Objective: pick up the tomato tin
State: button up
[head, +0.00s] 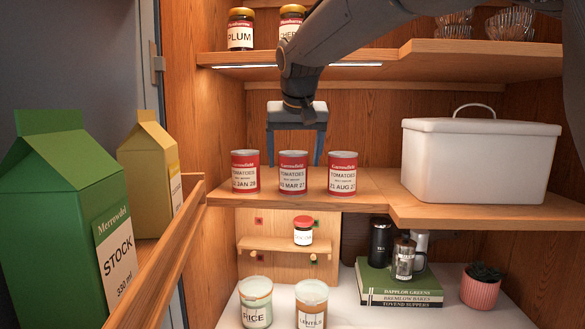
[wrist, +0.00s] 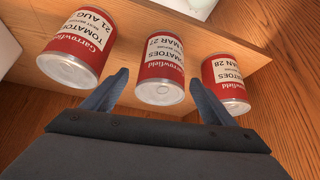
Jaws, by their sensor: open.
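Three red and white tomato tins stand upright in a row on the middle wooden shelf. In the head view, the left tin (head: 245,172) reads JAN 28, the middle tin (head: 293,172) MAR 27 and the right tin (head: 342,173) 21 AUG. The wrist view shows them upside down and in reversed order: 21 AUG (wrist: 78,45), MAR 27 (wrist: 161,68), JAN 28 (wrist: 231,82). My gripper (head: 295,150) is open and empty, pointing down by the middle tin. In the wrist view its fingers (wrist: 158,92) lie either side of the middle tin's lid; contact cannot be told.
A white lidded box (head: 480,160) stands right of the tins. Jars (head: 240,30) stand on the shelf above. A door rack with green (head: 65,215) and yellow (head: 150,165) cartons is at left. Below are rice (head: 255,303) and lentil jars, books (head: 400,283) and a plant.

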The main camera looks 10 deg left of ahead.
jog(key=shift+p+x, duration=0.4)
jog(key=shift+x, duration=0.8)
jog(key=shift+a, duration=0.1)
jog(key=c, duration=1.5)
jog(key=shift+c, duration=0.2)
jog(key=shift+r, duration=0.2)
jog(key=shift+r+b, duration=0.65)
jog(key=shift+r, duration=0.1)
jog(key=shift+r+b, duration=0.5)
jog(key=shift+r, duration=0.4)
jog(key=s+d+b, duration=0.2)
jog(key=s+b, duration=0.1)
jog(key=s, duration=0.5)
jog(key=s+d+b, duration=0.2)
jog(key=s+b, duration=0.1)
jog(key=s, duration=0.6)
jog(key=shift+s+d, duration=0.25)
jog(key=shift+d, duration=0.05)
